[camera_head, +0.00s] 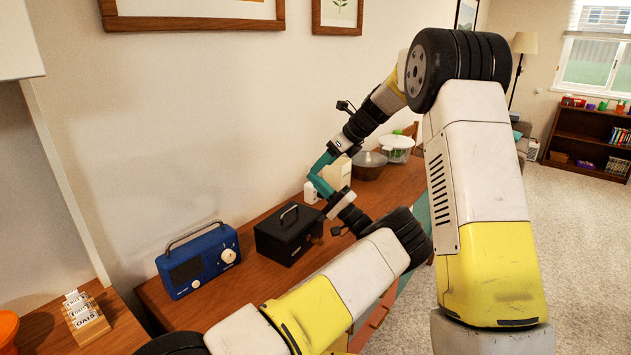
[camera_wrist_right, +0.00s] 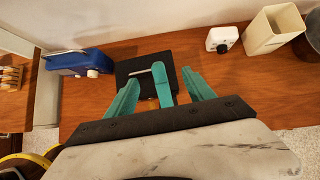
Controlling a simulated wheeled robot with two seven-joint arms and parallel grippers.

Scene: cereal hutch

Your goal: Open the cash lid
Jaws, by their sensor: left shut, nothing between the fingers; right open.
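The black cash box (camera_head: 288,233) stands on the wooden sideboard with its lid down and a handle on top. In the right wrist view the box (camera_wrist_right: 137,69) lies just past the fingers. My right gripper (camera_head: 322,164) is open and empty, above and to the right of the box; its teal fingers spread apart in the right wrist view (camera_wrist_right: 161,76). My left gripper (camera_head: 318,185) is shut and empty, close below the right one and beside the box's upper right. A teal piece between the right fingers in the wrist view appears to be the left gripper. Contact with the lid cannot be told.
A blue radio (camera_head: 199,260) stands left of the box. A white timer (camera_wrist_right: 222,39) and a cream container (camera_wrist_right: 273,31) stand to the right. The wall closes off behind.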

